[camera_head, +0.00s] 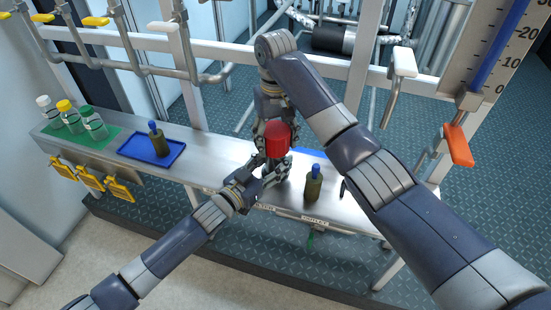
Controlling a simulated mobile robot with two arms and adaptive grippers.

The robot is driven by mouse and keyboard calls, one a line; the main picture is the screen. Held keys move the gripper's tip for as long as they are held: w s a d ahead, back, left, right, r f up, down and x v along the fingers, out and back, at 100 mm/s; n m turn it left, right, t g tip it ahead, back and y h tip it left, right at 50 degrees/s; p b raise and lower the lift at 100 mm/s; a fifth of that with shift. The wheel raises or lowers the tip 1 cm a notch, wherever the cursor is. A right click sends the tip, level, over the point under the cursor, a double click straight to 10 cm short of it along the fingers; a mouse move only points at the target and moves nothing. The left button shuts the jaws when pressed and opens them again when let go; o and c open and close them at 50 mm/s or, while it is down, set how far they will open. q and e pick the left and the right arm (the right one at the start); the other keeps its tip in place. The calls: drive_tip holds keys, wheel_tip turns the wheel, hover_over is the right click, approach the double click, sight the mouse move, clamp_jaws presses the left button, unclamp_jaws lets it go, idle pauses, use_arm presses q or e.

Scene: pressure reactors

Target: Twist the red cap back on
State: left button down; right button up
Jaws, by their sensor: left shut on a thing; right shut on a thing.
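The red cap (277,139) is in the middle of the head camera view, above the metal bench. My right gripper (267,128) comes down from behind and above and is shut on the red cap. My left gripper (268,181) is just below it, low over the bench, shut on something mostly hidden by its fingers. This looks like the body of a bottle under the cap. I cannot tell whether the cap touches the bottle's neck.
An olive bottle with a blue top (313,184) stands just right of my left gripper. A similar bottle (158,141) stands on a blue tray (133,147). Several clear bottles (72,117) stand on a green mat at far left. Pipes with valve handles (403,62) rise behind.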

drive_tip(key=shift+m, duration=0.8)
drive_tip(key=o, duration=1.2)
drive_tip(key=shift+o, duration=0.2)
drive_tip(key=shift+r, duration=3.75)
use_arm(q)
drive_tip(key=c, duration=0.7)
unclamp_jaws()
drive_tip(key=shift+c, duration=0.2)
drive_tip(key=shift+s+a, duration=0.1)
drive_tip(key=v, duration=1.1)
drive_tip(key=shift+s+a, duration=0.25)
drive_tip(key=shift+s, duration=0.05)
